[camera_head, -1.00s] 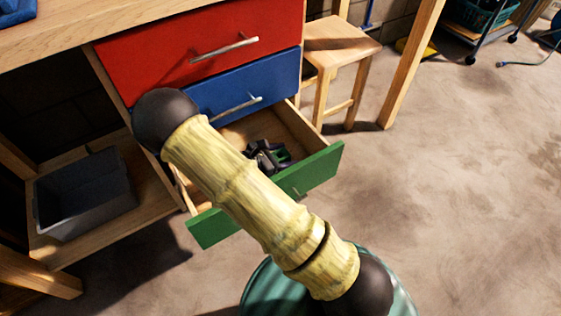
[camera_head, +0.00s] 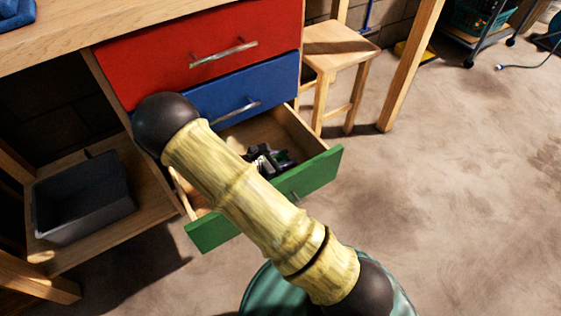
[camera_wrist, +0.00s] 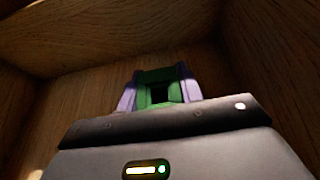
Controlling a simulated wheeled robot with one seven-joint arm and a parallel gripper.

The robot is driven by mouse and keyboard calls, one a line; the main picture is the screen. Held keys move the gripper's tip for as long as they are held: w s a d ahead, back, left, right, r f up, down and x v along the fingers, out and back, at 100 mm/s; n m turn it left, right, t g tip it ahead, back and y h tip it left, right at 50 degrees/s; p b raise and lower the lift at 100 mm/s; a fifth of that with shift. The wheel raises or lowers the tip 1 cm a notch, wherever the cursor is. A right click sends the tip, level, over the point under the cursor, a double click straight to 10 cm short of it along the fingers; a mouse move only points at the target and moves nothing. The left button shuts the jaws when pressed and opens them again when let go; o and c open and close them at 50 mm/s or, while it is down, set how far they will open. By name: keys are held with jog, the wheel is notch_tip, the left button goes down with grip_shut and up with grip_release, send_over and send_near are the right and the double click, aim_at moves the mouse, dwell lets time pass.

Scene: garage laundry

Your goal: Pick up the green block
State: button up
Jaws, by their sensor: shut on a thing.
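The green block (camera_wrist: 156,76) shows in the wrist view between the two pale purple fingers of my gripper (camera_wrist: 157,90). The gripper is shut on it, inside the wooden drawer (camera_wrist: 60,105). In the head view my gripper (camera_head: 268,160) is a small dark shape in the open drawer with the green front (camera_head: 312,178). My own arm covers part of that drawer, and the block is hard to make out there. I cannot tell whether the block touches the drawer floor.
Above the open drawer are a closed blue drawer (camera_head: 245,95) and a closed red drawer (camera_head: 195,50). A grey bin (camera_head: 85,200) stands on the low shelf at left. A wooden stool (camera_head: 340,48) is behind at right. The floor at right is clear.

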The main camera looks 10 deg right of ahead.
aim_at(285, 155)
notch_tip(285, 155, up, 10)
jog(key=p, duration=0.5)
dwell(0.4)
jog(key=shift+r+p, duration=0.1)
jog(key=shift+p, duration=0.2)
